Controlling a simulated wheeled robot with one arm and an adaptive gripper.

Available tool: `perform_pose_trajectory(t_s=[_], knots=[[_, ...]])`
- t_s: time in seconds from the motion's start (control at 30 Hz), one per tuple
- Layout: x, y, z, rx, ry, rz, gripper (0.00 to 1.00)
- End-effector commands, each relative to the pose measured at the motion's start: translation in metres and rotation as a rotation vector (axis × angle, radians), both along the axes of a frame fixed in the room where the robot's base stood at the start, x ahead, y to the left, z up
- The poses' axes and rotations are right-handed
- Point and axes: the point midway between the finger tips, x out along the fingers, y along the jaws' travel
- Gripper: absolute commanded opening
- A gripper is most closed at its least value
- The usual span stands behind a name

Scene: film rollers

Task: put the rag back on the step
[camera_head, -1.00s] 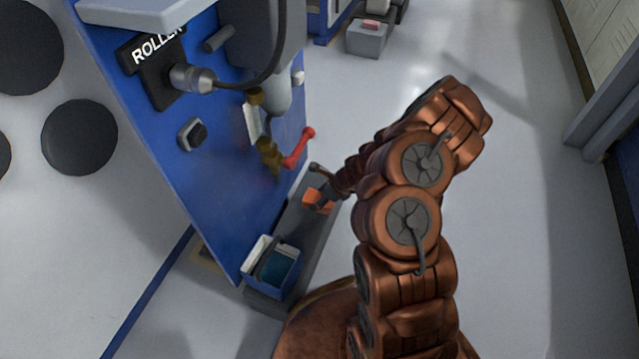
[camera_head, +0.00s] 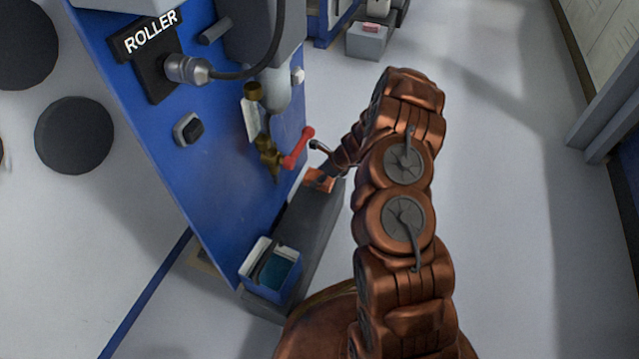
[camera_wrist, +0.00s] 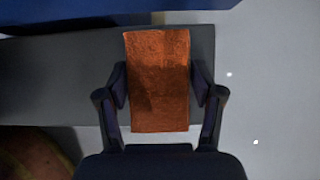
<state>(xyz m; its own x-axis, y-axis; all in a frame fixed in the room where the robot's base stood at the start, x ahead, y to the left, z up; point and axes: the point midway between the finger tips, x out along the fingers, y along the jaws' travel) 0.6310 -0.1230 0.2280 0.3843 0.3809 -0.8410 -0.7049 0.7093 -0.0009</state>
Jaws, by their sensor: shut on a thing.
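The orange rag (camera_wrist: 160,85) is a flat rectangular piece between the two fingers of my gripper (camera_wrist: 160,88) in the wrist view. The fingers are shut on its left and right sides. The grey step (camera_wrist: 60,80) lies behind and below the rag in that view. In the head view the rag (camera_head: 319,180) shows small at the far end of the step (camera_head: 310,225), partly hidden by my gripper (camera_head: 320,172). I cannot tell whether the rag touches the step.
The blue roller panel (camera_head: 190,170) rises along the step's left side, with a red-handled brass valve (camera_head: 298,148) close to my gripper. A blue-and-white bin (camera_head: 270,270) stands on the step's near end. Open floor (camera_head: 500,220) lies to the right.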

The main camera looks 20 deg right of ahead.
Motion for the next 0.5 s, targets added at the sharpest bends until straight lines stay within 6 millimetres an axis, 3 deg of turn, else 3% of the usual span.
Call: perform_pose_trajectory(t_s=[0.03,0.2,0.5], knots=[[-0.001,0.0,-0.014,0.001,0.002,-0.001,0.34],[-0.001,0.0,-0.035,0.0,0.0,0.0,0.34],[-0.001,0.0,-0.034,0.0,0.0,-0.001,0.34]])
